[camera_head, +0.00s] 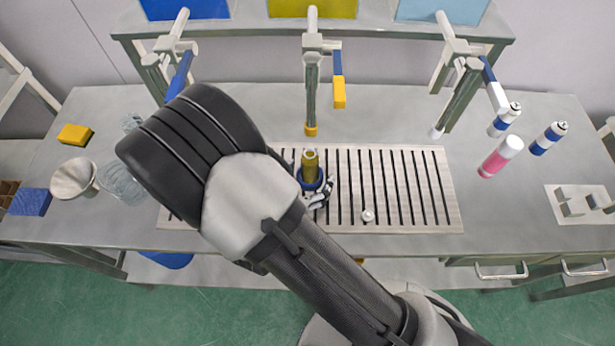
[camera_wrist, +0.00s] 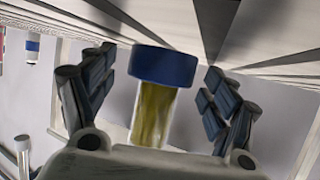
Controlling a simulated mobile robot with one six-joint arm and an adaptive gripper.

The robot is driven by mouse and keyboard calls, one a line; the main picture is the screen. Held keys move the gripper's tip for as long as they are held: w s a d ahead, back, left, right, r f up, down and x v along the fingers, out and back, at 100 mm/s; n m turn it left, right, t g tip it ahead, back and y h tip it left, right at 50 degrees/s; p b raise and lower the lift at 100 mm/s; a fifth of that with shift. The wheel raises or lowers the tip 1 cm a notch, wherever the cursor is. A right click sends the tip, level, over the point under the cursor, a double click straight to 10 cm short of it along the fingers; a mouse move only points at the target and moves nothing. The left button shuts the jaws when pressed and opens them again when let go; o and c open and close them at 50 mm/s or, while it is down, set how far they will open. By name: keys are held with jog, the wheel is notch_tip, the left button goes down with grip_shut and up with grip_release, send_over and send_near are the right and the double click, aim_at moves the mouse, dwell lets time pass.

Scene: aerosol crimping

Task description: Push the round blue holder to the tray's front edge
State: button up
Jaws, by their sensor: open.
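The round blue holder (camera_head: 312,186) stands on the slotted tray (camera_head: 437,190), left of its middle and back from its front edge. A yellow-olive container (camera_head: 310,162) stands upright in it. My gripper (camera_head: 319,195) is low at the holder's front right side. The wrist view looks upside down: the blue holder (camera_wrist: 163,65) and the clear-walled container with yellow contents (camera_wrist: 152,115) show between my two spread dark fingers (camera_wrist: 160,75). Gaps show on both sides, and I cannot tell whether anything touches. My arm hides the tray's left front part.
A small white piece (camera_head: 368,215) lies on the tray to the right. Pink (camera_head: 500,157) and blue-white cans (camera_head: 548,138) stand right of the tray. A funnel (camera_head: 75,178) and glassware are at left.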

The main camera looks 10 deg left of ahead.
jog(key=c, duration=1.2)
